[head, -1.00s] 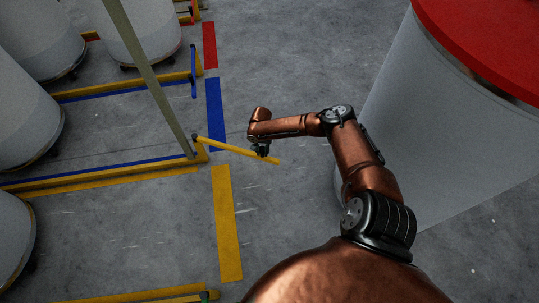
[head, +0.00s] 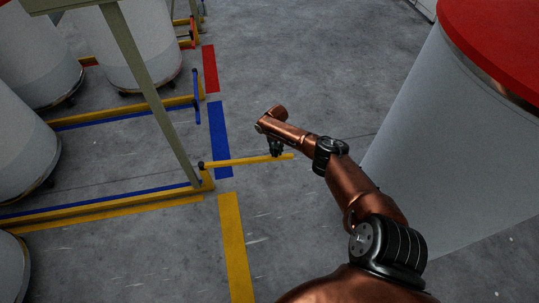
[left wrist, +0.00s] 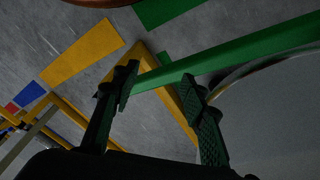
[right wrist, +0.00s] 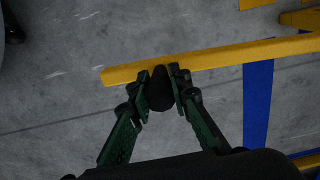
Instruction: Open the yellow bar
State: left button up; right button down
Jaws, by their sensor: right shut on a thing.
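The yellow bar (head: 240,160) reaches out to the right from a pivot at the foot of the post, across the blue floor stripe. My right gripper (head: 276,148) is near its free end. In the right wrist view, my right gripper (right wrist: 161,84) is shut on a dark knob (right wrist: 160,92) at the side of the yellow bar (right wrist: 225,58). My left gripper (left wrist: 158,82) shows only in the left wrist view. Its fingers are open, with a green bar (left wrist: 235,52) passing across beyond them; I cannot tell whether they touch it.
A pale post (head: 150,95) stands beside the pivot. White cans (head: 135,45) stand in the bays at left. A large grey can (head: 440,130) with a red top is close on the right. The floor beyond my right arm is clear.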

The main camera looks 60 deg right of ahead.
jog(key=shift+w, duration=0.15)
jog(key=c, duration=1.8)
grip_release()
jog(key=shift+d, duration=0.15)
notch_tip(320, 180, up, 12)
jog(key=shift+f, duration=0.1)
